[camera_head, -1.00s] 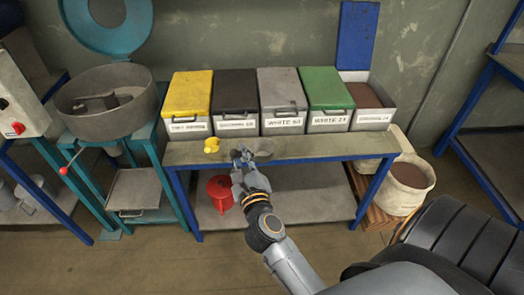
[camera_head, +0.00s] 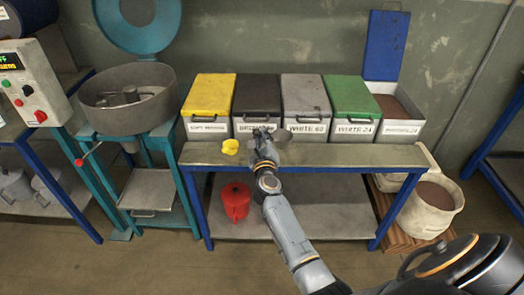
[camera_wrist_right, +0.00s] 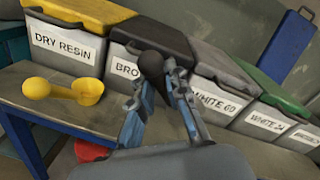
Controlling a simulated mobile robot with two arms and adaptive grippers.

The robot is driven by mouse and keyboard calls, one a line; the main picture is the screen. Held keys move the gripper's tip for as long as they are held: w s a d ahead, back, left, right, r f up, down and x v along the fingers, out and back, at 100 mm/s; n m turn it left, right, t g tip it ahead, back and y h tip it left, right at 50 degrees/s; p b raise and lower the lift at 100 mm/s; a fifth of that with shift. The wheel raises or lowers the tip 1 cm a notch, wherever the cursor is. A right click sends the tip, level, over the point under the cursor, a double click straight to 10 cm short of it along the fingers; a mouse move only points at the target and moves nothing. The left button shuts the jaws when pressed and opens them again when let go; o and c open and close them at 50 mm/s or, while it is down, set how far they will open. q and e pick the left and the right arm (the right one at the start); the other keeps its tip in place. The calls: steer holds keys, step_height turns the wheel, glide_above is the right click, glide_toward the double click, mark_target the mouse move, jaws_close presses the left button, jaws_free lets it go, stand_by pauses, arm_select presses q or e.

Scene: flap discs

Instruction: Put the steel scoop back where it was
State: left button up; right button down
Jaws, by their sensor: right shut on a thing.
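My right gripper (camera_head: 264,137) is over the bench, in front of the brown and white 60 bins. It is shut on the steel scoop (camera_head: 284,138), whose grey bowl shows just right of the fingers in the head view. In the right wrist view the gripper (camera_wrist_right: 158,80) has a dark rounded handle end (camera_wrist_right: 152,65) between its fingertips; the bowl cannot be made out there. Whether the scoop touches the bench is unclear. My left gripper is not in view.
A yellow scoop (camera_head: 230,147) lies on the bench (camera_head: 330,156) to the left. Lidded bins, yellow (camera_head: 209,95), dark (camera_head: 257,92), grey (camera_head: 305,94) and green (camera_head: 351,95), line the back. The rightmost bin (camera_head: 401,108) is open. A red jug (camera_head: 236,201) stands below.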

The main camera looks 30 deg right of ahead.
steer(key=shift+w+d+f, duration=0.15)
steer(key=shift+w+f, duration=0.1)
steer(key=shift+f, duration=0.05)
steer(key=f+b, duration=0.2)
steer(key=f, duration=0.1)
steer(key=shift+w+d+f+b, duration=0.2)
steer(key=shift+w+f+b, duration=0.05)
steer(key=shift+f+b, duration=0.15)
steer(key=shift+r, duration=0.1)
steer(key=c, duration=1.4)
jaws_free()
steer(key=shift+f, duration=0.2)
steer(key=shift+o, duration=0.3)
